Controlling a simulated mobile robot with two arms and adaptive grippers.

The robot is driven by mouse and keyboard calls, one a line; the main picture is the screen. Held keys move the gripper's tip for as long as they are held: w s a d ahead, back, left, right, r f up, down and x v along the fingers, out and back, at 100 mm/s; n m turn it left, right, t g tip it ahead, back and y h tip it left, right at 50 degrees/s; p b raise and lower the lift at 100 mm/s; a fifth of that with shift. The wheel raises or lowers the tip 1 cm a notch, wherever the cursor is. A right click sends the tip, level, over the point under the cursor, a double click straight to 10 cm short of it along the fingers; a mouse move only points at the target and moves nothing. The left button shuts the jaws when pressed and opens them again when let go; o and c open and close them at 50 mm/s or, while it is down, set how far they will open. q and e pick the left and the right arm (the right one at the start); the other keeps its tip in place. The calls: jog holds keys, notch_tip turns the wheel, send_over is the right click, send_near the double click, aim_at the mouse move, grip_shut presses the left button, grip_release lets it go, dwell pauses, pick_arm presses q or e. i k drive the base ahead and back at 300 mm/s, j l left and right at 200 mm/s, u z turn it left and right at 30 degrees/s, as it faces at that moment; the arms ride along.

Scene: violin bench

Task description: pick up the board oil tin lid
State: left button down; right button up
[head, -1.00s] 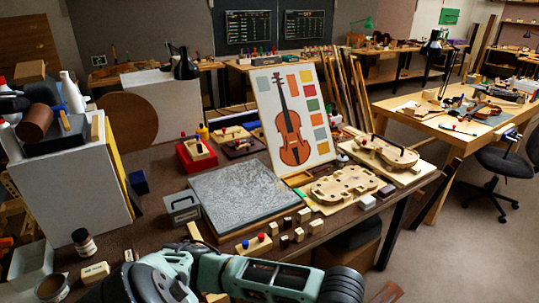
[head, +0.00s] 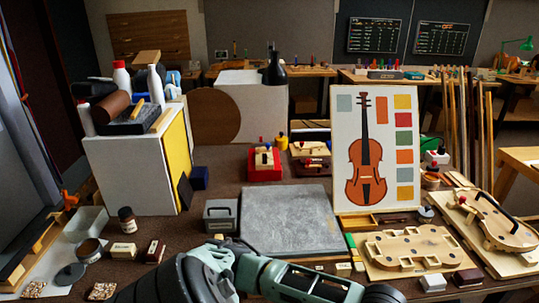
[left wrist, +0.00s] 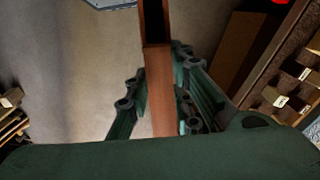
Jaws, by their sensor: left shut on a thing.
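A round open tin (head: 90,250) with brown contents stands at the left front of the bench in the head view. A flat dark grey disc (head: 70,273), which looks like the tin's lid, lies just in front and left of it. In the left wrist view my left gripper (left wrist: 157,78) is shut on a long reddish-brown wooden bar (left wrist: 160,92), which runs out between the fingers over the floor. An arm of mine crosses the bottom of the head view, with its gripper out of frame. My right gripper is not in view.
A dark jar (head: 127,220) and small labelled blocks (head: 124,251) stand close to the tin. A white tray (head: 86,224) is behind it. A grey metal box (head: 220,216) and a grey slab (head: 291,222) fill the middle. The violin chart (head: 345,125) stands behind.

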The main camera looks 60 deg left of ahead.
aim_at(72, 273)
jog(key=i+j+u, duration=0.15)
jog(key=u, duration=0.25)
jog(key=i+j+u, duration=0.1)
jog(key=i+u, duration=0.15)
jog(key=u, duration=0.2)
jog(key=i+u, duration=0.2)
jog(key=u, duration=0.2)
jog(key=i+u, duration=0.25)
jog(key=u, duration=0.15)
jog(key=i, duration=0.35)
